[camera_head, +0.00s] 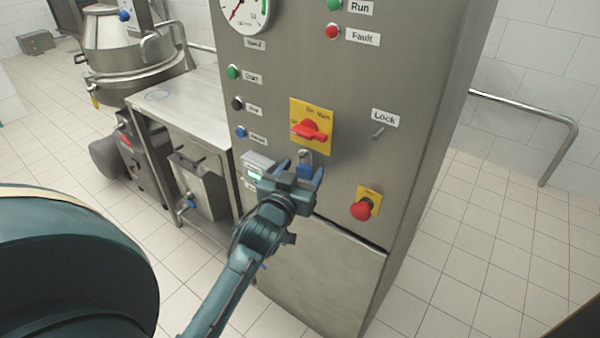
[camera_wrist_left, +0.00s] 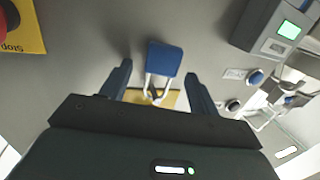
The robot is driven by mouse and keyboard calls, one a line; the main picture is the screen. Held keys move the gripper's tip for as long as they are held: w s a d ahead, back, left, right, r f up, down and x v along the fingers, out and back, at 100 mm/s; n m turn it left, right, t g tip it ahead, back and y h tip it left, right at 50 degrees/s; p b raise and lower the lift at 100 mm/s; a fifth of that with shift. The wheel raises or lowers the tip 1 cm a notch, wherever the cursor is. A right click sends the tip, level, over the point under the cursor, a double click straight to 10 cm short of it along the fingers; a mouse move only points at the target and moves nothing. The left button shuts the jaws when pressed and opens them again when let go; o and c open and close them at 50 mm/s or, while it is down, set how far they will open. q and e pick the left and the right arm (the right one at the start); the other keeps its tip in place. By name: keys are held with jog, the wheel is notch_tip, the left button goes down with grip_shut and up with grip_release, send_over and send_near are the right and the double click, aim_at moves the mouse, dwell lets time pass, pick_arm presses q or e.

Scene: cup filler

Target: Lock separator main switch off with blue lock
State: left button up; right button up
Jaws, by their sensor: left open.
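The separator main switch (camera_head: 310,131) is a red rotary handle on a yellow plate (camera_head: 325,113) on the steel cabinet. Its handle lies roughly sideways, tilted a little. The blue lock (camera_head: 305,169) is just below the plate, its shackle pointing up at the plate's lower edge. In the left wrist view the blue lock (camera_wrist_left: 164,60) shows with its metal shackle reaching to the yellow plate; whether it passes through the switch is hard to tell. My left gripper (camera_head: 301,171) is open, its fingers on either side of the lock with gaps. My right gripper is not in view.
A red emergency stop (camera_head: 362,209) is at the lower right on the cabinet. A small peg (camera_head: 378,133) sticks out below the Lock label (camera_head: 385,117). A display box (camera_head: 256,168) is left of my gripper. A steel table (camera_head: 180,98) stands at left.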

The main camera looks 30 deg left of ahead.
pick_arm(q)
jog(key=f+v, duration=0.1)
jog(key=v, duration=1.2)
jog(key=s+d+f+m+g+h+p, duration=0.5)
jog(key=s+d+f+p, duration=0.3)
jog(key=d, duration=0.5)
notch_tip(320, 180, down, 3)
jog(key=shift+s+r+g+h, duration=0.15)
jog(key=shift+s+g+h, duration=0.15)
jog(key=shift+g+h, duration=0.5)
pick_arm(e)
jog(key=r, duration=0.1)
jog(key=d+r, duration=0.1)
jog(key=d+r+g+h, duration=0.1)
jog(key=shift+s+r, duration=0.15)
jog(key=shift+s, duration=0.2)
pick_arm(q)
jog(key=shift+c, duration=0.3)
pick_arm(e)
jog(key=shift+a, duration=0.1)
